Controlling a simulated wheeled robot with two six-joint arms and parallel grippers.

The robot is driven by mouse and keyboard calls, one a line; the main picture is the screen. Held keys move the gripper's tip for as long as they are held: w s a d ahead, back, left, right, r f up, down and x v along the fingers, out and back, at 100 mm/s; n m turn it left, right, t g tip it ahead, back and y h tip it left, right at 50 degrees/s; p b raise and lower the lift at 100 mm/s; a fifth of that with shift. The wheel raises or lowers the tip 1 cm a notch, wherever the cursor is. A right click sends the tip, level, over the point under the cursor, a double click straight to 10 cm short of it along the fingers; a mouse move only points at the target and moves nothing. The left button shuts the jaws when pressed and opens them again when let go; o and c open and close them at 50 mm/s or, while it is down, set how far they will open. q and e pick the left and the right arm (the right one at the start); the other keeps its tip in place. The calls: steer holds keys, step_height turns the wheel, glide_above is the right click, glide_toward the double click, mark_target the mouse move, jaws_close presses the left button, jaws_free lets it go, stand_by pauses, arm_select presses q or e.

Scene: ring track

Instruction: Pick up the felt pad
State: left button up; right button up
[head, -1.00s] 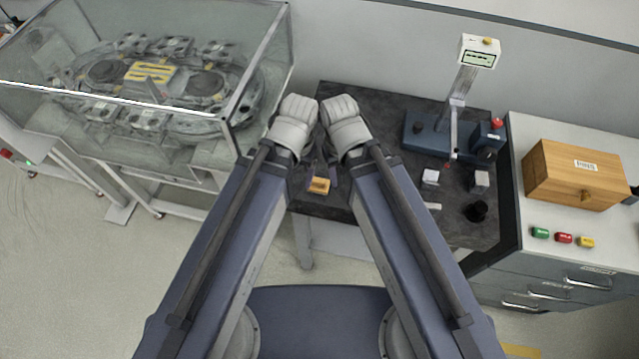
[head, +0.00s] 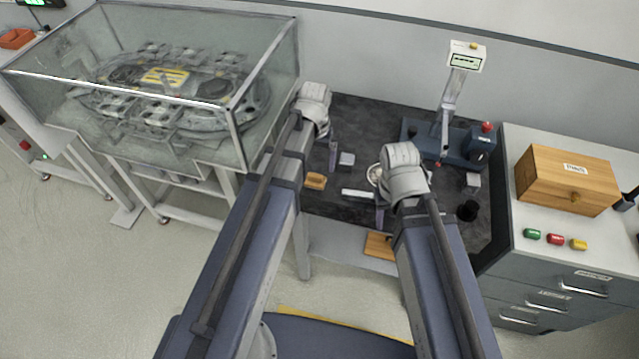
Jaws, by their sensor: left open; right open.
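No thing in view can be named as the felt pad with certainty. A small tan block (head: 315,181) lies at the left front of the dark bench top; a flat white strip (head: 358,194) lies to its right. My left gripper (head: 326,150) is open above the bench's left part, just beyond the tan block; its wrist hides most of the jaws. My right gripper (head: 384,212) is open over the front middle, near the strip's right end, its fingers partly hidden by its wrist. Neither gripper visibly holds anything.
A white block (head: 347,159) and a round pale piece (head: 375,174) lie between the grippers. A gauge stand (head: 448,120), grey block (head: 473,181) and black cup (head: 467,211) stand right. A glass case (head: 130,110) borders the left; a drawer cabinet (head: 530,260) borders the right.

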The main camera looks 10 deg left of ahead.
mark_target(315, 175)
arm_select(q)
steer(key=shift+s+f+b, duration=0.1)
steer(key=shift+f+b, duration=0.6)
steer(key=shift+f, duration=0.25)
steer(key=shift+f, duration=0.15)
steer(key=f+b, duration=0.5)
steer(key=shift+w+a, duration=0.15)
steer(key=shift+w, duration=0.05)
steer(key=c, duration=1.3)
